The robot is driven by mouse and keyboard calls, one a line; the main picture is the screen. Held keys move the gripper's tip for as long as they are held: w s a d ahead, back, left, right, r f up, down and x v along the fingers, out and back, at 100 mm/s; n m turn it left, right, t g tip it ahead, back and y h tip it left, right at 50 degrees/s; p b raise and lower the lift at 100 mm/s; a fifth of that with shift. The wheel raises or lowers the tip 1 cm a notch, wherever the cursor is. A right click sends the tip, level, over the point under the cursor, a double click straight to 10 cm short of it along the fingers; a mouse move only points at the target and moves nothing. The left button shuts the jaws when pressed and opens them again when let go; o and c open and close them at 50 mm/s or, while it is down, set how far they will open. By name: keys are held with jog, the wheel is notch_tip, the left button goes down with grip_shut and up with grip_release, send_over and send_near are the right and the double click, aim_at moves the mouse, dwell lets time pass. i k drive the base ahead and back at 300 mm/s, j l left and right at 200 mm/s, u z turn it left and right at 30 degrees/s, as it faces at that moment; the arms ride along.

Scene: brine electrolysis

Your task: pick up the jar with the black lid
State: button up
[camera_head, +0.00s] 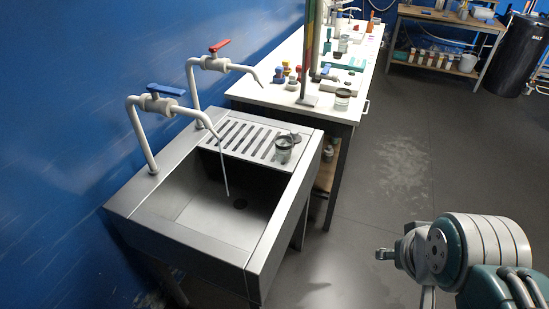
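A small jar (342,101) with a dark top and a pale band stands upright near the front right corner of the white bench. A clear grey vessel (284,151) with a dark rim stands on the slotted drainboard of the sink. A small dark round piece lies beside it; I cannot tell whether it is a lid. My arm is at the lower right, over the floor, well apart from the jar. Its end, my gripper (388,254), shows small and partly hidden; I see nothing held, and its fingers are not clear.
The steel sink (178,238) has a red-handled tap (216,62) and a blue-handled tap (160,100). The white bench (283,97) carries bottles, a tall upright post and small items. A wooden shelf table (437,17) and black tank (522,55) stand behind. The right-hand floor is clear.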

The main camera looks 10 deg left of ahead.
aim_at(284, 144)
jog(key=j, duration=0.6)
jog(key=j+z, duration=0.45)
jog(key=j, duration=1)
jog(key=i, duration=0.05)
